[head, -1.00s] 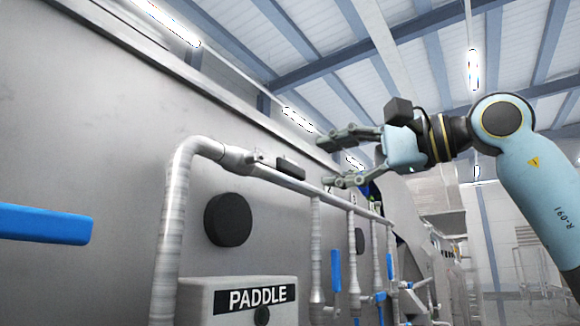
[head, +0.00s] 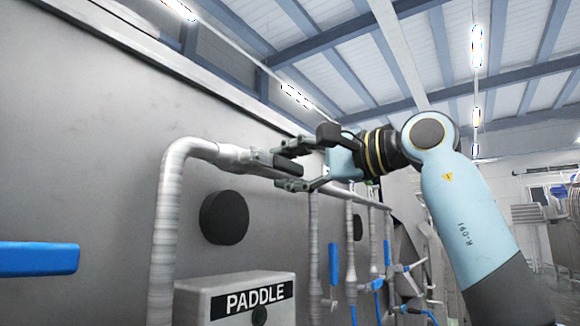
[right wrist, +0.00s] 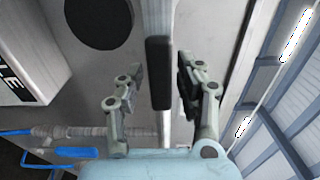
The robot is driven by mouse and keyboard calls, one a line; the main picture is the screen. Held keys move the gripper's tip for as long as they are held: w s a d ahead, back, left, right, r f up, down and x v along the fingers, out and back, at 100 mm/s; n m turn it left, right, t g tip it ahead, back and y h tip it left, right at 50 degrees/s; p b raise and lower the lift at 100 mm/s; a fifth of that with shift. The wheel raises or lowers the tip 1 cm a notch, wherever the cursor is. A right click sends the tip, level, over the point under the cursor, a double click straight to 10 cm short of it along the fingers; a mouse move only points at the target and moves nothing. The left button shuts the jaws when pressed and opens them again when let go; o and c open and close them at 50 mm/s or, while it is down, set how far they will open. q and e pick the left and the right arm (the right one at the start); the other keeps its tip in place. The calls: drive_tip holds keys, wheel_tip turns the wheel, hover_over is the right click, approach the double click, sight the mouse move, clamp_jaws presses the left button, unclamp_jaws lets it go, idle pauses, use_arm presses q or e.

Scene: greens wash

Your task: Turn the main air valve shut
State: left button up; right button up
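The main air valve's handle looks to be the short black bar (head: 262,159) along the grey pipe (head: 172,215) on the machine's side. In the right wrist view the black handle (right wrist: 158,72) lies between my two fingers, with a gap visible on the left side. My right gripper (head: 282,169) is open, its fingers above and below the handle in the head view; it also shows in the right wrist view (right wrist: 161,90). Whether the right-hand finger touches the bar I cannot tell. My left gripper is not in view.
A grey box labelled PADDLE (head: 230,297) stands below the pipe. A black round disc (head: 225,217) is on the steel wall behind. A blue handle (head: 38,259) juts in at left. Several vertical pipes with blue levers (head: 333,266) run off to the right.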

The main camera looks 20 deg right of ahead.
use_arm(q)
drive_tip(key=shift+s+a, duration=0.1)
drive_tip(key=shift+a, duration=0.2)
use_arm(e)
clamp_jaws()
